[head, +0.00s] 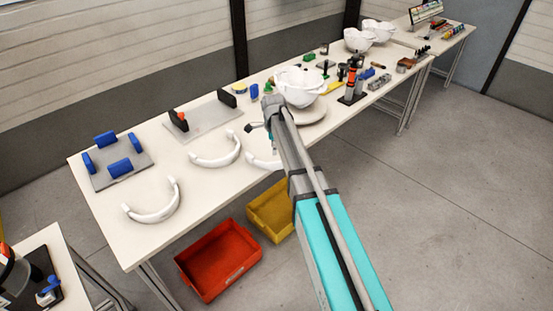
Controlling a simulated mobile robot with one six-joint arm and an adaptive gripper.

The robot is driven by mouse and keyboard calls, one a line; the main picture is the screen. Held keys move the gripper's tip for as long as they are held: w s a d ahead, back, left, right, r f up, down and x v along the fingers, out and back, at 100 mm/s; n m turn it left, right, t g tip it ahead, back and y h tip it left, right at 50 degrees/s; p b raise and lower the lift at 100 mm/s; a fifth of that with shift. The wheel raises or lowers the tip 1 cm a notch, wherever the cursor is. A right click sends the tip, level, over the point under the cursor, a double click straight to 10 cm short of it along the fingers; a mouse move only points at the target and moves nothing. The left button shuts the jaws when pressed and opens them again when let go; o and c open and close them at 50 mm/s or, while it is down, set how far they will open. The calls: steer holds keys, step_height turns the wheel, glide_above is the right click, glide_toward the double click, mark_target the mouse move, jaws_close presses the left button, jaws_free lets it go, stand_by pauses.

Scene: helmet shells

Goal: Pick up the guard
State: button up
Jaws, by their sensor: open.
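Several white parts lie on the long white table. Three are curved, U-shaped guards: one at the front left (153,203), one in the middle (215,150), and a third (259,161) partly hidden behind my arm. My gripper (260,138) is small in the head view at the end of my arm. It is open and empty, above the table near the third guard and to the right of the middle one. Its height above the guards is hard to judge.
A white helmet shell (300,82) stands on a round base (306,115) beyond my arm. A plate with blue blocks (117,160) and a grey plate with black uprights (204,120) lie left. Red (218,262) and yellow (270,210) bins stand on the floor.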

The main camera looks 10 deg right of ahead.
mark_target(274, 163)
steer(key=shift+f+b, duration=1.7)
steer(key=shift+f, duration=0.35)
steer(key=shift+d+f+b, duration=0.1)
steer(key=shift+f+b, duration=2.5)
jaws_close()
